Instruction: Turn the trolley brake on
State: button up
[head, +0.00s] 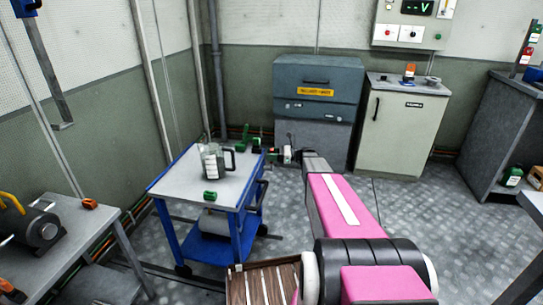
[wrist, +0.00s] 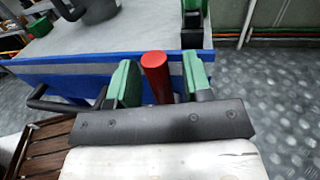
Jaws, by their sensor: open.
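The trolley (head: 185,178) has a pale top with blue edges and legs, left of centre in the head view. Its blue edge (wrist: 60,72) crosses the wrist view. A red cylindrical grip (wrist: 157,76), which looks like the brake lever's handle, stands up at this edge. My gripper (wrist: 157,82) is open, with one green finger on each side of the red grip. I cannot tell whether either finger touches it. The grip's lower end is hidden behind the gripper's black bar. In the head view my gripper (head: 275,154) is at the trolley's right side.
A grey jug (head: 213,161) and a small green part (head: 210,196) stand on the trolley top. A black trolley handle (wrist: 48,98) shows at left in the wrist view. A blue-grey cabinet (head: 318,90) stands behind. The floor to the right (head: 410,205) is clear.

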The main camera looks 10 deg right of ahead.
grip_shut()
jog(key=shift+w+d+f+m+y, duration=0.15)
jog(key=shift+w+d+m, duration=0.1)
jog(key=shift+w+m, duration=0.4)
jog(key=shift+w+d+m+y, duration=0.2)
jog(key=shift+w+m, duration=0.25)
jog(key=shift+m, duration=0.4)
jog(key=w+m, duration=0.2)
jog(key=shift+d+f+m+t, duration=0.4)
jog(key=w+d+f+m+t, duration=0.1)
jog(key=w+f+m+t, duration=0.1)
jog(key=m, duration=0.7)
jog(key=shift+w+d+f+m+y, duration=0.35)
jog(key=shift+w+f, duration=0.4)
jog(key=shift+f, duration=0.7)
grip_release()
